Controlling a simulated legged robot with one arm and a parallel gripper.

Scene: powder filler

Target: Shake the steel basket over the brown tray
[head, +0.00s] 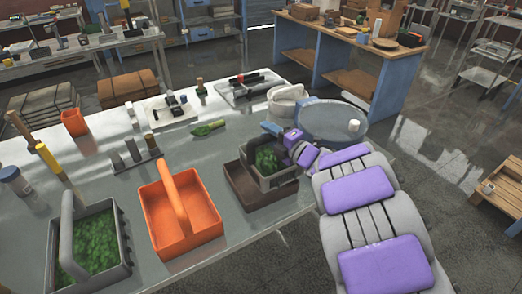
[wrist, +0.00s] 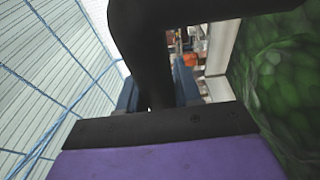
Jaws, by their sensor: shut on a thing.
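The steel basket (head: 279,181) is grey and filled with green leafy stuff. The basket is over the brown tray (head: 238,186), covering much of the tray's inside. I cannot tell whether they touch. In the wrist view, the green contents (wrist: 275,85) fill the right side, beside a pale rim.
An orange basket (head: 183,240) and another grey basket (head: 120,275) with greens stand to the left on the table. A white bucket (head: 288,104) and a round grey-blue dish (head: 330,124) are behind the held basket. A green scoop (head: 208,128) lies behind the tray.

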